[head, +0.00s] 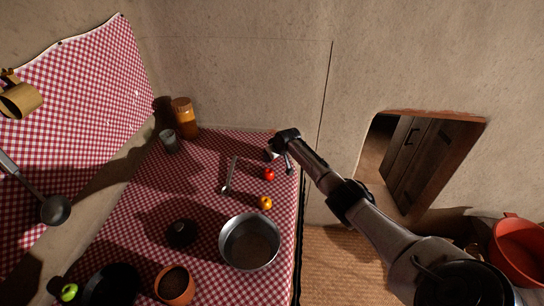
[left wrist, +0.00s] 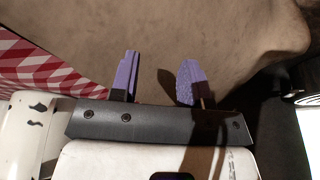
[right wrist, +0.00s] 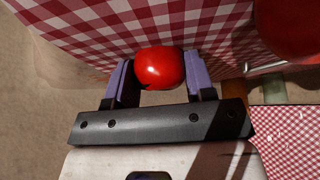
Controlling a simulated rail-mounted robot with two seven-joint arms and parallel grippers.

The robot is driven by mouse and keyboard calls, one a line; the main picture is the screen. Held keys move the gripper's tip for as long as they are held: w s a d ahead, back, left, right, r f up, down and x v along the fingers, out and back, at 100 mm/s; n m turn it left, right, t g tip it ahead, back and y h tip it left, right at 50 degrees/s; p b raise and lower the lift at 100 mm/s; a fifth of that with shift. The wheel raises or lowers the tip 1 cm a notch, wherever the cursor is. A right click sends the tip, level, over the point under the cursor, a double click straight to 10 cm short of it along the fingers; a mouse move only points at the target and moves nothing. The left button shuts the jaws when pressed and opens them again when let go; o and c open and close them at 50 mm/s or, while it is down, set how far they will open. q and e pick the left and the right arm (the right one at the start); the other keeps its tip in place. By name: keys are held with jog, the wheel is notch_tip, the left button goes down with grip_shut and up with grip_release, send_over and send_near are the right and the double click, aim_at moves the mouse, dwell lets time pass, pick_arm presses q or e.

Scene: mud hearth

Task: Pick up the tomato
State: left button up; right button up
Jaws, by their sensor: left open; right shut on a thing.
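A red tomato (right wrist: 159,67) sits between the two purple fingers of my right gripper (right wrist: 158,85) in the right wrist view, with the checked cloth behind it. My right gripper (head: 279,161) is shut on it. In the head view, a small red tomato (head: 269,174) shows at the fingertips, near the table's right edge. My left gripper (left wrist: 158,80) is open and empty in the left wrist view, its fingers apart before a plain wall. My left gripper is not visible in the head view.
A yellow-orange fruit (head: 265,203) and a metal pot (head: 250,242) stand nearer on the checked cloth (head: 215,205). A spoon (head: 230,174) lies left. A jar (head: 184,118) and a glass (head: 169,141) stand at the back. A dark red round thing (right wrist: 290,28) shows at upper right.

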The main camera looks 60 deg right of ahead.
jog(key=shift+r, duration=0.1)
pick_arm(q)
jog(key=shift+d+r, duration=0.15)
jog(key=shift+r, duration=0.15)
pick_arm(e)
jog(key=shift+r, duration=0.6)
pick_arm(q)
jog(key=shift+r+p, duration=0.55)
jog(key=shift+p, duration=0.25)
pick_arm(e)
notch_tip(320, 180, up, 3)
jog(key=shift+f, duration=0.1)
pick_arm(q)
jog(key=shift+a+r+p, duration=0.25)
jog(key=shift+r+p, duration=0.35)
jog(key=shift+p, duration=0.05)
jog(key=shift+d, duration=0.1)
pick_arm(e)
jog(key=s+d+r, duration=0.7)
jog(key=d, duration=0.2)
jog(key=shift+s, duration=0.15)
